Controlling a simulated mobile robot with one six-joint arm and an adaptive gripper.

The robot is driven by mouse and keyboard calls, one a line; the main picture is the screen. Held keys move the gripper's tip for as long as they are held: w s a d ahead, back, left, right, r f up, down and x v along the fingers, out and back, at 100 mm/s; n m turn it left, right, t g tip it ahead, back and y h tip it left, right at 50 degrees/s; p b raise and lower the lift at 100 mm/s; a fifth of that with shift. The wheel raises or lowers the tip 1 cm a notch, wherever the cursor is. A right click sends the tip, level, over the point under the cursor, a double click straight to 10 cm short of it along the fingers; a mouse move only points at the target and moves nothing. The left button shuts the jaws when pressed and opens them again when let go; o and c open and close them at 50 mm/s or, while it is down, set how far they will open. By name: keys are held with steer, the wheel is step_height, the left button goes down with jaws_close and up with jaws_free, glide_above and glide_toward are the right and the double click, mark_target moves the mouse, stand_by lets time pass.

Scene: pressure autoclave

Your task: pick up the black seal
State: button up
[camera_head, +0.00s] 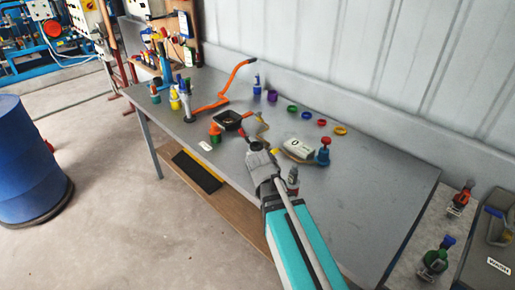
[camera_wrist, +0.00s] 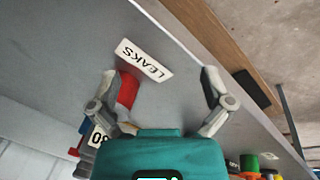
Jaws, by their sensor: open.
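I cannot pick out the black seal with certainty in either view. A black tray (camera_head: 224,115) stands on the grey workbench in the head view, and its contents are too small to tell. My gripper (camera_head: 255,139) is over the middle of the bench, to the right of and nearer than the tray. In the wrist view my gripper (camera_wrist: 162,84) has its two fingers spread wide, with nothing held between them. A red object (camera_wrist: 127,90) shows beside the left finger. A white label reading LEAKS (camera_wrist: 144,60) lies on the bench beyond the fingertips.
The workbench (camera_head: 385,180) has bare room at its right. Coloured rings, including a yellow one (camera_head: 340,130), lie along the back. A grey-white bag (camera_head: 298,149) and a blue-red bottle (camera_head: 323,152) stand right of my gripper. An orange bar (camera_head: 234,77) is behind the tray.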

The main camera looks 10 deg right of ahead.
steer(key=w+a+m+t+h, duration=0.1)
steer(key=w, duration=0.2)
steer(key=w+a+r+m+t+h+b, duration=0.1)
steer(key=w+m+h, duration=0.1)
steer(key=w, duration=0.2)
steer(key=w+a+r+m+h, duration=0.1)
steer(key=w, duration=0.2)
steer(key=shift+w+a+r+m+t+h, duration=0.15)
steer(key=shift+w+a+m+t+h, duration=0.15)
steer(key=shift+w+a+t, duration=0.1)
steer(key=w+a+r+m+t+h+b, duration=0.1)
steer(key=w+a+r+m+t+h, duration=0.2)
steer(key=w+a, duration=0.5)
step_height(320, 180, up, 3)
steer(key=shift+a+f+m+t+h+b, duration=0.2)
steer(key=shift+m+t+h+b, duration=0.2)
steer(key=shift+m+t, duration=0.2)
steer(key=shift+w, duration=0.1)
steer(key=b, duration=0.3)
glide_toward(260, 145)
steer(key=shift+w+d+f, duration=0.1)
steer(key=shift+d+f, duration=0.15)
steer(key=shift+d, duration=0.1)
steer(key=shift+b+x, duration=1)
steer(key=shift+x, duration=1.6)
steer(key=shift+w+r, duration=0.1)
steer(key=shift+r, duration=0.05)
